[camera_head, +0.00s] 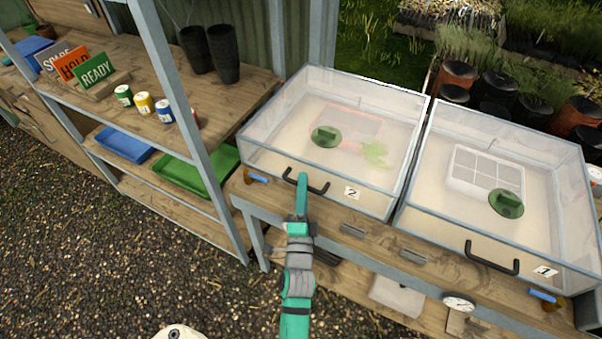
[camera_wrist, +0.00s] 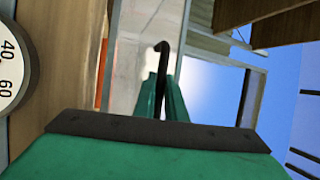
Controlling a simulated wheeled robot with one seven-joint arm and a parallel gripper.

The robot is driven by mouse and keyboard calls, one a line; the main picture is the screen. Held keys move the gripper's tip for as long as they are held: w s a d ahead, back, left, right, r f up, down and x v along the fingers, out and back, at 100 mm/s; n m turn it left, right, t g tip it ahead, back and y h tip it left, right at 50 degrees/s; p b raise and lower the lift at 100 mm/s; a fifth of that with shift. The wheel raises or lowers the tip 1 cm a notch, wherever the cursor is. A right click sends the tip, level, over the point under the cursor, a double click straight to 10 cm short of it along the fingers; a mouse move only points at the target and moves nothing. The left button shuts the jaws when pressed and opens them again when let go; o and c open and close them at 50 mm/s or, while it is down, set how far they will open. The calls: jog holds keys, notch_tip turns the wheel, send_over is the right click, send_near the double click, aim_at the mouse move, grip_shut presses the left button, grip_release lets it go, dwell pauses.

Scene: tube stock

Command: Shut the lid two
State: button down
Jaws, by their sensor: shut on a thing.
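Lid two (camera_head: 375,97) is a clear, grey-framed cover on the left box, marked with a "2" label (camera_head: 352,192). It looks lowered onto the box in the head view; whether it sits fully flush I cannot tell. Its black handle (camera_head: 318,190) is on the front edge and also shows in the wrist view (camera_wrist: 162,62). My gripper (camera_head: 302,181) is at the left part of this handle. In the wrist view my green fingers (camera_wrist: 162,97) are closed around the black handle bar. Part of the handle is hidden by the fingers.
A second clear-lidded box (camera_head: 530,150), labelled "1", stands to the right with its own black handle (camera_head: 492,262). A wooden shelf (camera_head: 130,60) with cards, small cans and dark pots is on the left. Gravel (camera_head: 120,270) lies open in front.

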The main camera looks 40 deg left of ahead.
jog(key=shift+s+f, duration=0.1)
jog(key=shift+f, duration=1.1)
jog(key=c, duration=2.1)
grip_release()
jog(key=v, duration=1)
jog(key=shift+s+d+r, duration=0.25)
jog(key=shift+s+d, duration=0.1)
